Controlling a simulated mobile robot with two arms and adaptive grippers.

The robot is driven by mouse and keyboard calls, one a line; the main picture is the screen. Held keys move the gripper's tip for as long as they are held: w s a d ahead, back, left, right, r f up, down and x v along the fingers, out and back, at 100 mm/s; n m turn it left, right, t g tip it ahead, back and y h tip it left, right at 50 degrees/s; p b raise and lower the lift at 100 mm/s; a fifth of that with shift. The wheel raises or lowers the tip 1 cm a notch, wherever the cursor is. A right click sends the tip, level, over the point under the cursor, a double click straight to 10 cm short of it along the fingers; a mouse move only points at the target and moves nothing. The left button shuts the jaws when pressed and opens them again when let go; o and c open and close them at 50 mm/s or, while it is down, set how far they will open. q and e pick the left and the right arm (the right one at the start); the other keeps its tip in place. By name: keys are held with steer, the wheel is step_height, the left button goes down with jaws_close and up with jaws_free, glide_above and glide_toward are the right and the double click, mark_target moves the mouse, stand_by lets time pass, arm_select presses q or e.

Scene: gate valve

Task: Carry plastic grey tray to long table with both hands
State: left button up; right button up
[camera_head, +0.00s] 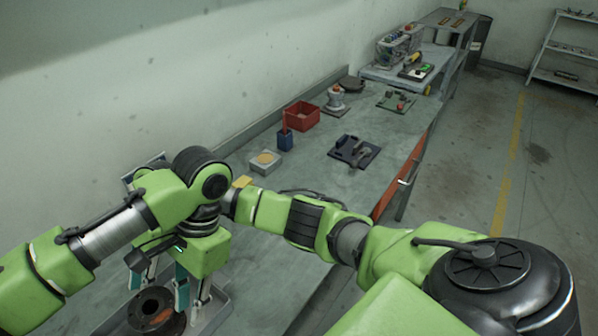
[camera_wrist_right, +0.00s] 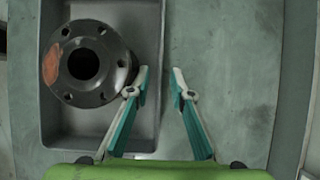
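The grey tray (camera_head: 222,315) sits on the bench surface at the bottom left of the head view, cut by the frame edge. A dark round flange (camera_head: 146,302) with an orange patch lies in it. My left gripper (camera_head: 191,303) points down beside the flange near the tray's right side, its fingers apart. My right gripper (camera_head: 137,280) is partly hidden behind the left arm. In the right wrist view my right gripper (camera_wrist_right: 161,78) is open, its fingertips on either side of the tray's wall (camera_wrist_right: 162,40), with the flange (camera_wrist_right: 84,62) to its left.
The long grey table (camera_head: 290,180) runs away to the back right. Open floor (camera_head: 470,180) lies to the right.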

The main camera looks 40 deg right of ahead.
steer(key=v, duration=0.8)
steer(key=shift+d+r, duration=0.1)
